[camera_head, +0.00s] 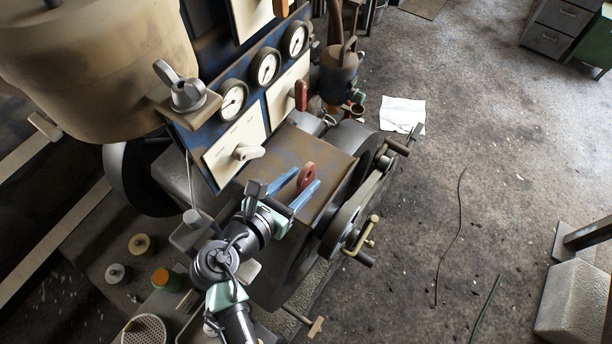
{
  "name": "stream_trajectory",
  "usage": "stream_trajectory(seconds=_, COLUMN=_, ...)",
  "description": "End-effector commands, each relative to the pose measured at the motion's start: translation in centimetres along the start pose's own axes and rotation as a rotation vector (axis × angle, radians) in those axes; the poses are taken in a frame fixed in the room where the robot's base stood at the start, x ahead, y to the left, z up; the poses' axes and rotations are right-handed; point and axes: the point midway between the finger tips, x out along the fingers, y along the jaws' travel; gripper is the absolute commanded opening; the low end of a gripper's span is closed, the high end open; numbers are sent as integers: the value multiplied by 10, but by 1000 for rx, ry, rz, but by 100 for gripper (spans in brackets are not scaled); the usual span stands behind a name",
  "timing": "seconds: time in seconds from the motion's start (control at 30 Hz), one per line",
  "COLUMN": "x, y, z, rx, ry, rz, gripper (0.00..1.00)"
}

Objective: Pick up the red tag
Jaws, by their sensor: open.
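The red tag (306,175) is a small upright piece with a dark hole or slot in it. It is at the top of the brown metal housing (312,147) in the middle of the view. My gripper (307,178) is open, with its two blue fingers pointing at the housing. In the picture the tag shows between the fingertips, one finger on each side. I cannot tell whether either finger touches it. The lower end of the tag is partly hidden by the near finger.
A blue panel with round gauges (266,67) and cream plates rises behind the housing, with a red handle (301,95) on it. A wheel and belt drive (345,218) lies to the right. Small cans, one orange (163,278), stand at lower left. The floor at right is mostly clear.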

Motion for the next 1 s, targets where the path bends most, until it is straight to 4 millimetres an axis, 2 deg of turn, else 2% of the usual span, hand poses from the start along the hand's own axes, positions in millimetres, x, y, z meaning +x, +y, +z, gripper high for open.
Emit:
stream_trajectory(seconds=0.23, x=37, y=-5, z=2, rx=1, ry=0, rz=-3, gripper=48)
stream_trajectory(seconds=0.37, x=44, y=-4, z=2, rx=1, ry=0, rz=0, gripper=48)
stream_trajectory(seconds=0.57, x=44, y=-4, z=2, rx=1, ry=0, rz=0, gripper=48)
stream_trajectory(seconds=0.83, x=43, y=-4, z=2, rx=1, ry=0, rz=-1, gripper=0)
stream_trajectory(seconds=1.0, x=43, y=-4, z=2, rx=1, ry=0, rz=-1, gripper=0)
